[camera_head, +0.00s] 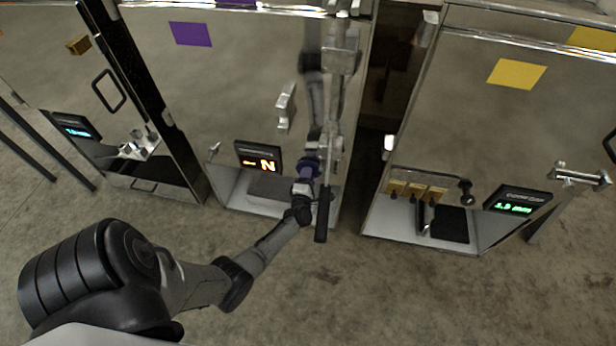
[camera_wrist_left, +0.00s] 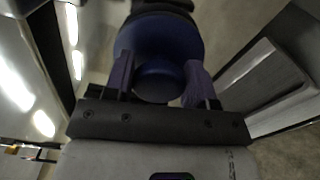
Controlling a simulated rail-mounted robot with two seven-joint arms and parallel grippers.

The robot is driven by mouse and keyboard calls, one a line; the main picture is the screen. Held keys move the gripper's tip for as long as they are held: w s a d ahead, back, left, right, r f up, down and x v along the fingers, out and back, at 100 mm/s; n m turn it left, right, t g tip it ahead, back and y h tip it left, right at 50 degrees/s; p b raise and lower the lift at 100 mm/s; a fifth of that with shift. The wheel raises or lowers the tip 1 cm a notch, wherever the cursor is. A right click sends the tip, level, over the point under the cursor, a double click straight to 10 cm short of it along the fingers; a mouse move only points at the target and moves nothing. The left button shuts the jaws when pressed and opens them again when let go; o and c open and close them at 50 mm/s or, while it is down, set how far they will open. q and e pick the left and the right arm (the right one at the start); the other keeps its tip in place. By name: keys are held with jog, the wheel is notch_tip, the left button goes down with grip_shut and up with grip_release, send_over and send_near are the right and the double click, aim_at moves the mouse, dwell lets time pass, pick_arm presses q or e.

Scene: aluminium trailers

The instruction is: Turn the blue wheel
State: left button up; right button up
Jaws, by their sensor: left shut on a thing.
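The blue wheel (camera_wrist_left: 160,45) is a dark blue round part, seen close up in the left wrist view. In the head view it is small and mostly hidden at the end of my left arm, in front of the middle trailer (camera_head: 225,75). My left gripper (camera_wrist_left: 158,86) is shut on the wheel, with one finger on each side of its rim. In the head view the left gripper (camera_head: 306,172) is at the trailer's lower right. My right gripper is not in view.
A display (camera_head: 258,158) with an orange arrow and "N" sits left of my left gripper. A black upright bar (camera_head: 322,215) stands just right of it. Another trailer (camera_head: 470,120) with a green display (camera_head: 517,200) is on the right. The floor in front is clear.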

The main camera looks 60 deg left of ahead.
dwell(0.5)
pick_arm(q)
jog(key=o, duration=0.9)
jog(key=p+v, duration=0.4)
jog(key=v, duration=1)
jog(key=shift+a, duration=0.1)
